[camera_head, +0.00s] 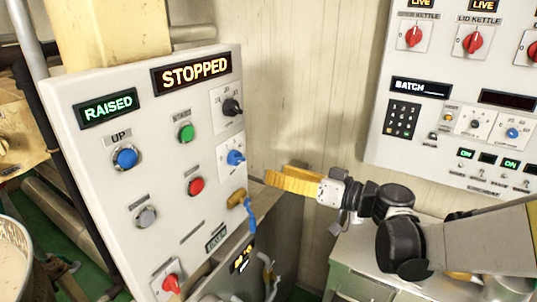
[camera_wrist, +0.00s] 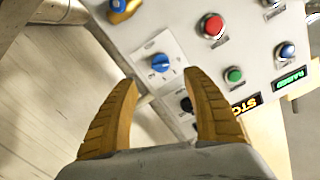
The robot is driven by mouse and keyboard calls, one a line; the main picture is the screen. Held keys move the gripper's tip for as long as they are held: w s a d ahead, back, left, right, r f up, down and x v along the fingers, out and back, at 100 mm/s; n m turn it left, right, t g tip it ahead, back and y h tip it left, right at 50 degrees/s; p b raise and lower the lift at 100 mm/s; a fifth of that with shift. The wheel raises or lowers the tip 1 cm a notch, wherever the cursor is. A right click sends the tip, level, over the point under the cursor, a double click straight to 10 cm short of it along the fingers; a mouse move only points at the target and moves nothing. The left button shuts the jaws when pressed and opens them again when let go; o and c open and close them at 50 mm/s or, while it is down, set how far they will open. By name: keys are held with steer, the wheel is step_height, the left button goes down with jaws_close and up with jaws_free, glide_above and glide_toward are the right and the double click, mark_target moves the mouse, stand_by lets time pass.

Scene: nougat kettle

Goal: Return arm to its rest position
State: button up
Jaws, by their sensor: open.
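My gripper (camera_wrist: 165,100) has two yellow ribbed fingers. They are spread apart with nothing between them in the wrist view. In the head view my gripper (camera_head: 268,178) is at the right side of the near control panel (camera_head: 215,90), with my arm reaching in from the right. In the wrist view the panel's blue knob (camera_wrist: 159,62) shows beyond the gap between the fingertips, and a black knob (camera_wrist: 187,104) is partly behind the right finger. Whether the fingertips touch the panel cannot be told.
The near panel shows STOPPED (camera_head: 194,72) and RAISED (camera_head: 109,105) signs. A second panel (camera_head: 450,90) with red knobs hangs on the wall at the right. A grey-green cabinet (camera_head: 350,275) stands below my arm. A pot (camera_head: 12,260) is at the lower left.

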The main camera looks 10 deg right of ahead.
steer(key=s+a+f+m+g+h, duration=0.1)
steer(key=s+f+m+g+h, duration=0.2)
steer(key=s+f+h, duration=0.55)
steer(key=s+d+f+m+h, duration=0.2)
steer(key=s+d+h, duration=0.3)
steer(key=s+d, duration=0.5)
steer(key=shift+s+m+g, duration=0.3)
steer(key=shift+s+m, duration=0.1)
steer(key=shift+s, duration=0.1)
steer(key=shift+a+f, duration=0.1)
